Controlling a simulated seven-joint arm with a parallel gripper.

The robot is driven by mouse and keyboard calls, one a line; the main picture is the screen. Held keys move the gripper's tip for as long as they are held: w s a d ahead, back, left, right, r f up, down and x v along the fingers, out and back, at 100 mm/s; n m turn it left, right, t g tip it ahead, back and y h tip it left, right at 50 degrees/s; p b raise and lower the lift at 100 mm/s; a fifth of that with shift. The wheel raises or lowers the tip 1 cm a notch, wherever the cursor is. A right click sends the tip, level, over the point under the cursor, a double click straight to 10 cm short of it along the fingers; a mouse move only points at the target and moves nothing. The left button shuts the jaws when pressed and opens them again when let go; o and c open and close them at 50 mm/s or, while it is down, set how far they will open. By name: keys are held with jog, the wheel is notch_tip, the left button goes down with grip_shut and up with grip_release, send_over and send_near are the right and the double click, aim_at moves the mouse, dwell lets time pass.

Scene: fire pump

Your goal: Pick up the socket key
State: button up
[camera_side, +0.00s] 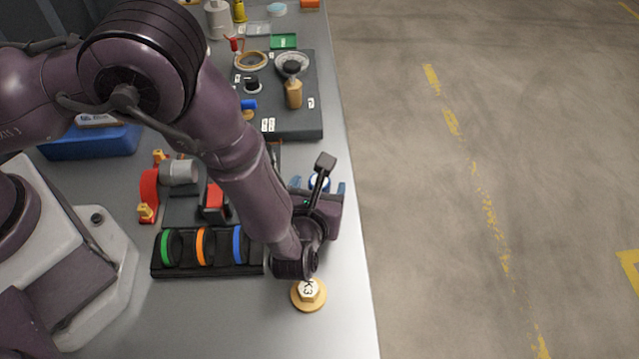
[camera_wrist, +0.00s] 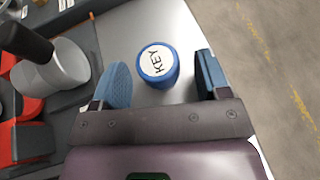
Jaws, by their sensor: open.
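The socket key (camera_wrist: 157,68) is a blue cylinder with a white top marked KEY, standing upright on the grey bench. In the side view its top (camera_side: 319,182) shows partly, behind my gripper (camera_side: 320,187). In the wrist view my gripper (camera_wrist: 162,80) is open, with one blue finger left of the key and one right of it. A gap shows between the key and each finger. Whether the fingertips are level with the key or above it, I cannot tell.
A black rack (camera_side: 208,270) with green, orange and blue rings stands left of my gripper. A brass piece (camera_side: 309,304) marked K3 sits in front. Red and grey fittings (camera_side: 160,185) are further left. A dark panel (camera_side: 290,122) lies behind. The bench edge is close on the right.

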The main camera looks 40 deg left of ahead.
jog(key=shift+w, duration=0.1)
jog(key=c, duration=1)
jog(key=shift+c, duration=0.2)
jog(key=shift+r, duration=0.1)
